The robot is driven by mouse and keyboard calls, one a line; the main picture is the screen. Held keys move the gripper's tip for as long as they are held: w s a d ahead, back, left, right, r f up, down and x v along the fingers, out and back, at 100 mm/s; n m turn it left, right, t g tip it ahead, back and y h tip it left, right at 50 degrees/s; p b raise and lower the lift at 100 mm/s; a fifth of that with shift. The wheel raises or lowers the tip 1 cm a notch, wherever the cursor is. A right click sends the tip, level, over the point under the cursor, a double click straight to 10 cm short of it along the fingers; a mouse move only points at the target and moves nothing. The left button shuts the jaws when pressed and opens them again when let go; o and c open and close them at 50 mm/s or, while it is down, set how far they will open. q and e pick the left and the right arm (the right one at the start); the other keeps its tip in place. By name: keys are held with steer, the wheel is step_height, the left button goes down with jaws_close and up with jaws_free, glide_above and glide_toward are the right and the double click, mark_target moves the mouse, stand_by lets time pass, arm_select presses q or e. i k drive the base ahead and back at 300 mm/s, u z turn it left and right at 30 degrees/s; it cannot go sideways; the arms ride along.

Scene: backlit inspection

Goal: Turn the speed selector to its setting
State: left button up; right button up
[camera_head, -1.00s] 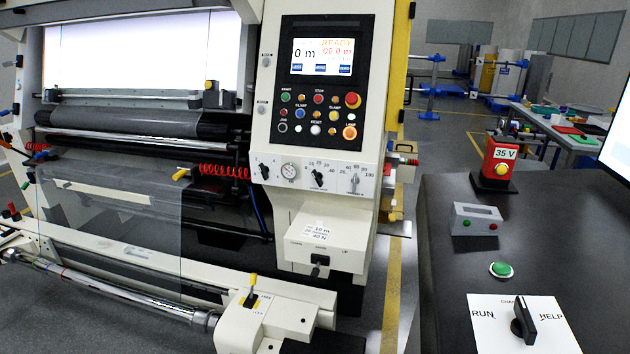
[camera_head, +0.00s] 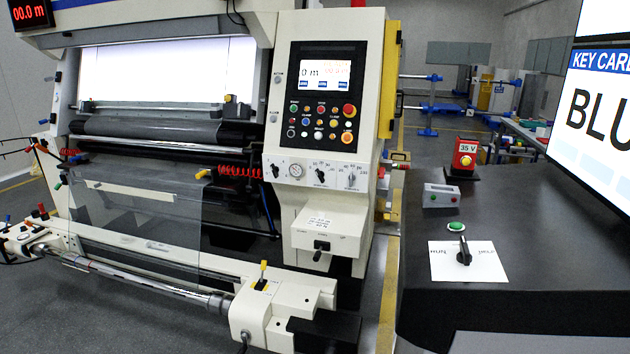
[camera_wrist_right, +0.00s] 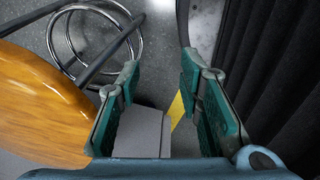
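The lettering is too small to tell which one is the speed selector. A white label (camera_head: 319,222) lies on the box below; its text is unreadable. My right gripper (camera_wrist_right: 160,78) shows in the right wrist view, open and empty, away from the panel. My left gripper is not in view.
Floor shows between machine and counter.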

mark_target(320, 175)
steer(key=u, duration=0.75)
steer(key=i, duration=1.85)
steer(key=z, duration=0.35)
